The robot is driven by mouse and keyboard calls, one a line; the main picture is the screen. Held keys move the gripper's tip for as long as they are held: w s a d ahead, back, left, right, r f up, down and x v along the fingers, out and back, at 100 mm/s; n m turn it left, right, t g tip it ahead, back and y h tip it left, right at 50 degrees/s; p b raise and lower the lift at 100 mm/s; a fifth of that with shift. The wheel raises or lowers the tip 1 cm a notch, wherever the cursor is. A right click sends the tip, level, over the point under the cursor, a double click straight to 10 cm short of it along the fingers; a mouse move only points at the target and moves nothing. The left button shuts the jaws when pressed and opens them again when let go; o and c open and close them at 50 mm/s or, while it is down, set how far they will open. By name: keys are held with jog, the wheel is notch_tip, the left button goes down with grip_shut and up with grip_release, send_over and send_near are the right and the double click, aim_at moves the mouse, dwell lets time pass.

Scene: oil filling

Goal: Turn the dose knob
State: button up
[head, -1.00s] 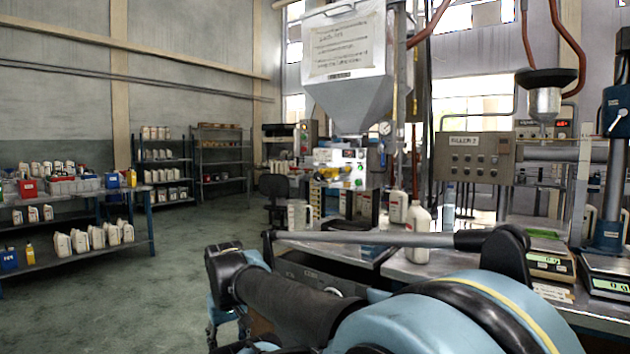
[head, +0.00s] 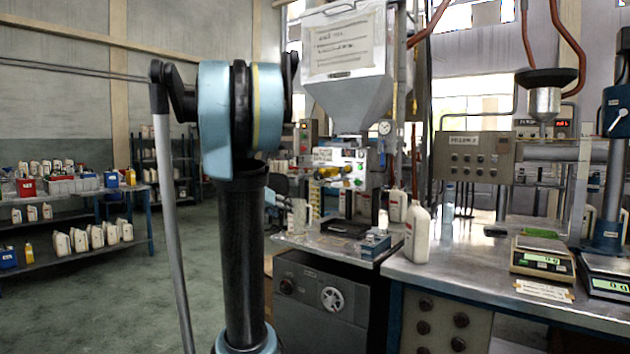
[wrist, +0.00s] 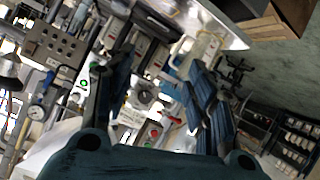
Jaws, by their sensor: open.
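My gripper (wrist: 160,85) is open in the wrist view, its two dark blue fingers spread with nothing held between them. Beyond the gap a round grey knob-like part (wrist: 145,93) shows, tilted and small, near red and green buttons. In the head view the filling machine's control panel (head: 340,168) under the hopper has small green and yellow controls. A round silver knob (head: 332,299) sits on the dark cabinet front below. No readable label tells which is the dose knob.
The hopper (head: 345,60) hangs above the panel. White bottles (head: 418,234) stand at the bench edge, with scales (head: 541,258) to the right. A shelf of bottles (head: 75,225) is at the left. The floor between shelf and bench is open.

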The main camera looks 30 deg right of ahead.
aim_at(317, 176)
jog(key=w+d+r+m+t+h, duration=0.1)
jog(key=w+d+r+h, duration=0.1)
jog(key=w+d+r, duration=0.4)
jog(key=w+d+r+m+t+h, duration=0.1)
jog(key=w+d+r+h, duration=0.15)
jog(key=w+d, duration=0.7)
jog(key=x, duration=0.5)
jog(key=w+x, duration=0.1)
jog(key=x, duration=1.1)
jog(key=shift+w+a+f, duration=0.2)
jog(key=shift+a, duration=0.05)
jog(key=shift+c, duration=0.2)
jog(key=c, duration=0.7)
